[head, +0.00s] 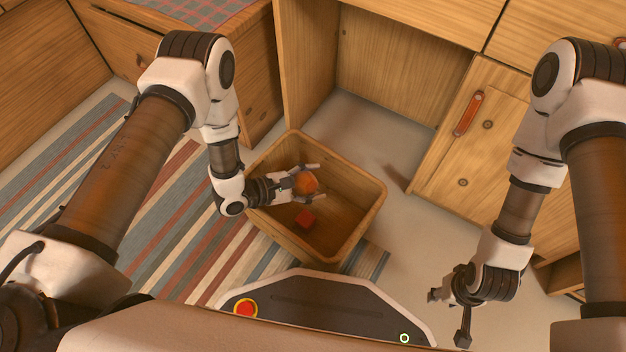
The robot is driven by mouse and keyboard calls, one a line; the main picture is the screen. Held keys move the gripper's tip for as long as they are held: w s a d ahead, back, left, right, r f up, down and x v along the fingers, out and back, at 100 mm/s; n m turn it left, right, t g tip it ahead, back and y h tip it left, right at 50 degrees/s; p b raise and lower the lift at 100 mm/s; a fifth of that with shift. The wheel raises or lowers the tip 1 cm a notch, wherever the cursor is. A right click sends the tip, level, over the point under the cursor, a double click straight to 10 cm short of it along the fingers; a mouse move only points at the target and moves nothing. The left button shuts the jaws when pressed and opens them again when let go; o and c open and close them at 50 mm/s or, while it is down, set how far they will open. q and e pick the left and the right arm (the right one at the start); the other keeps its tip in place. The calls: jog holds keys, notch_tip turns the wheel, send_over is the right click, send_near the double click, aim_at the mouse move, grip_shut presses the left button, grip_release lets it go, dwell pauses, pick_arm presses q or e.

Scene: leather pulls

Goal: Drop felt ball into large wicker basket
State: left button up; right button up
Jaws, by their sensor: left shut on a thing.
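The felt ball (305,183) is orange and round. My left gripper (315,182) is shut on it, with one finger on either side. The large basket (366,215) is a tan, wood-coloured open bin on the floor in the middle of the head view. My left gripper and the ball are over the opening of the basket, inside its outline. How far they are above its bottom is hard to tell. My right gripper (448,318) is at the lower right, away from the basket, with its fingers spread and nothing between them.
A wooden cabinet with a leather pull (469,113) stands to the right, and an open cabinet bay is behind the basket. A striped rug (185,215) lies to the left. Bare floor (400,240) is right of the basket.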

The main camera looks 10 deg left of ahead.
pick_arm(q)
jog(key=o, duration=1.2)
jog(key=v, duration=1.2)
